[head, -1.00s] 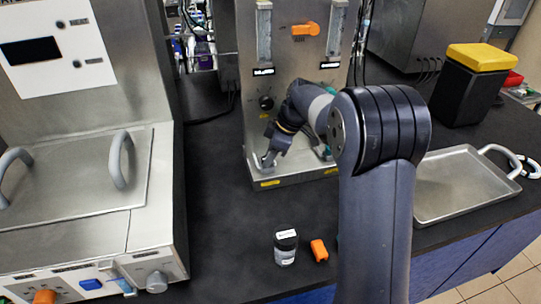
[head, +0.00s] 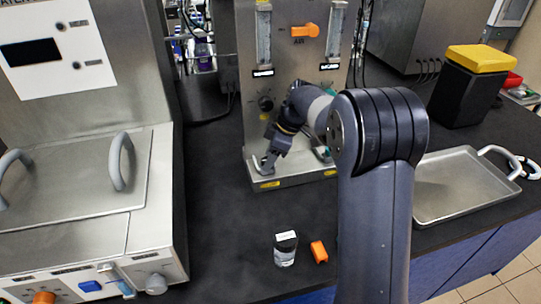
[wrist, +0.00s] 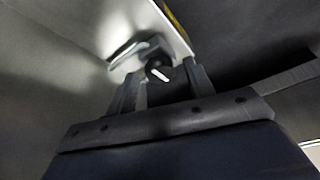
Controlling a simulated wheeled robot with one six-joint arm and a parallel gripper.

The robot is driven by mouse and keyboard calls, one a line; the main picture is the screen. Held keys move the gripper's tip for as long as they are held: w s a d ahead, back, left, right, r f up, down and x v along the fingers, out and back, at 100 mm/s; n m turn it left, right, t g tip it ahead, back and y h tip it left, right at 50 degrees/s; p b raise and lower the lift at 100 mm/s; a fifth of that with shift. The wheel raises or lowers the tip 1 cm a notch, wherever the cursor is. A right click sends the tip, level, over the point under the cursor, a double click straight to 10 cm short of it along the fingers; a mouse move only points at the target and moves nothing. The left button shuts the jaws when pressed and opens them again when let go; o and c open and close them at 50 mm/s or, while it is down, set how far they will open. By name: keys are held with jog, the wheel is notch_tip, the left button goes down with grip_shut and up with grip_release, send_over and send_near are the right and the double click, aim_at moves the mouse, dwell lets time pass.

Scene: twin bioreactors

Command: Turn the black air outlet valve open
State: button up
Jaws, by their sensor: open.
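In the wrist view, a black valve knob (wrist: 157,68) with a white line across it sits between the fingertips of my gripper (wrist: 162,82). A metal pipe stub (wrist: 124,52) is beside the knob. My gripper is open, with one finger on each side of the knob; I cannot tell whether either finger touches it. In the head view, my gripper (head: 270,156) is low at the left front of the steel panel unit (head: 285,60), by the metal outlet. There the arm and gripper hide the valve knob.
Another black knob (head: 265,103) is higher on the panel, below an orange valve handle (head: 305,30). A small jar (head: 285,250) and an orange piece (head: 319,252) lie on the dark bench in front. A metal tray (head: 465,185) is at right.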

jog(key=v, duration=1)
jog(key=shift+r, duration=0.4)
jog(key=shift+f, duration=0.1)
jog(key=x, duration=1)
jog(key=shift+a+f, duration=0.1)
jog(key=shift+f, duration=0.3)
jog(key=shift+r+m, duration=0.1)
jog(key=shift+m, duration=0.2)
